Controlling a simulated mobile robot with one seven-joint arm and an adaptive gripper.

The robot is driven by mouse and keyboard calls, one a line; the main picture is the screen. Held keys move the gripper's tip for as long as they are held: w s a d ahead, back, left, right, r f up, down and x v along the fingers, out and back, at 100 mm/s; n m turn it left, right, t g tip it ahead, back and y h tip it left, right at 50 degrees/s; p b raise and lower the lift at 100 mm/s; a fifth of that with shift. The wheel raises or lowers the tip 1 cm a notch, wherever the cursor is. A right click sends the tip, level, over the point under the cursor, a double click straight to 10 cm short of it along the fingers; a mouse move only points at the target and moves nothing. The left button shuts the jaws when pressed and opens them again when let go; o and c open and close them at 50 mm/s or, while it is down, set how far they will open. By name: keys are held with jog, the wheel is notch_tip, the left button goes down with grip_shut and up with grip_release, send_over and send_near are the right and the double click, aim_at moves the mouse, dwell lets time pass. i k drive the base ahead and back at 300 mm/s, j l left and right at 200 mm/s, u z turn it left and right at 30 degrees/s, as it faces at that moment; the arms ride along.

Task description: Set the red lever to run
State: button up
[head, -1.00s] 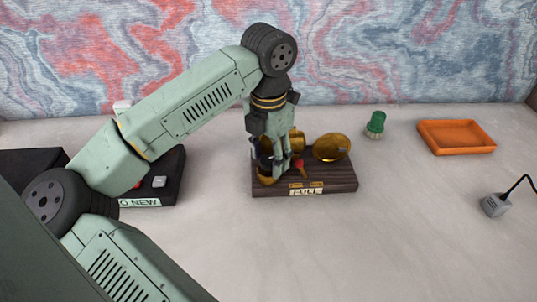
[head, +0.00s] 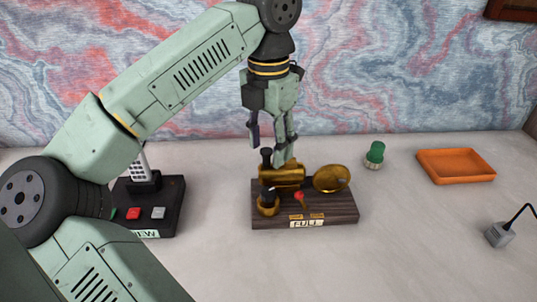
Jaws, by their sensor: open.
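The red lever (head: 299,197) is a small red knob on a thin brass stem. It stands on a dark wooden base (head: 340,212) among brass parts, above a white label (head: 307,224) that seems to read FULL. Two small brass plates sit just behind the label; their lettering is too small to read. My gripper (head: 269,152) is open and empty. It points down above the brass cylinder (head: 284,174), behind and to the left of the red knob, apart from it. Its right finger partly overlaps the cylinder's back in the picture.
A black-handled brass cup (head: 268,204) is left of the lever, and a brass disc (head: 331,178) is to its right. A black button box (head: 176,200) stands further left. A green lamp (head: 375,154), orange tray (head: 455,166) and grey plug (head: 498,234) lie right. The front desk is clear.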

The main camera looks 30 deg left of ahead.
aim_at(302, 201)
jog(key=k+l, duration=0.65)
jog(key=k, duration=0.3)
